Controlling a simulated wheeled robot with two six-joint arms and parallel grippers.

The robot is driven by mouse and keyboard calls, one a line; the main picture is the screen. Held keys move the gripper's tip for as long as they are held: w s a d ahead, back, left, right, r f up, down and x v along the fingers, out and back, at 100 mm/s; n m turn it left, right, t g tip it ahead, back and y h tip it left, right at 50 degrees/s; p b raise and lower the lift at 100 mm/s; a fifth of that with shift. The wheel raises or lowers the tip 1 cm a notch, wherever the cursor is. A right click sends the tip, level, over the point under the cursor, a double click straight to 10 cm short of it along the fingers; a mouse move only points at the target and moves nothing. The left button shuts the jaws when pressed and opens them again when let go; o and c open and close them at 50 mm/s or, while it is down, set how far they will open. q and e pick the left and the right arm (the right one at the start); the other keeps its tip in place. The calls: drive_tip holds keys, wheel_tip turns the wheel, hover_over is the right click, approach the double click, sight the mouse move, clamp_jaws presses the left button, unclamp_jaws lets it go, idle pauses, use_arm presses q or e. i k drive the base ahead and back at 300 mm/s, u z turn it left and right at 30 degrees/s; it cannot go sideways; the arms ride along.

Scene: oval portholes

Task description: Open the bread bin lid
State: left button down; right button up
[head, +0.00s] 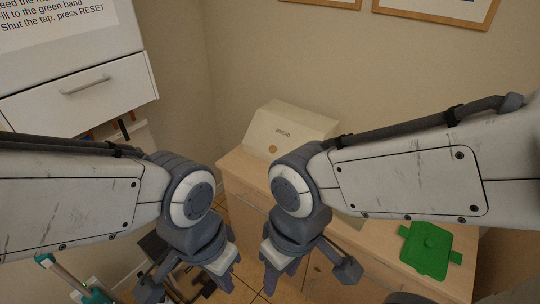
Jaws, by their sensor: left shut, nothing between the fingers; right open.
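The cream bread bin (288,128) stands at the back left end of the wooden counter, against the wall. Its sloping lid (275,134) carries the word BREAD and a small round tan knob (272,149), and looks shut. My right arm hides part of the bin's lower right side. My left gripper (226,281) is shut and empty, low in front of the counter, left of and below the bin. My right gripper (272,281) is open and empty, low in front of the counter. Neither gripper touches the bin.
A white cabinet with a drawer (80,92) is at the upper left. A teal-ended object (95,296) stands at the lower left. Picture frames hang on the wall above.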

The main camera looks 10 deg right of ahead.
sight(272, 136)
drive_tip(key=u, duration=0.3)
drive_tip(key=i, duration=1.25)
drive_tip(key=z, duration=0.6)
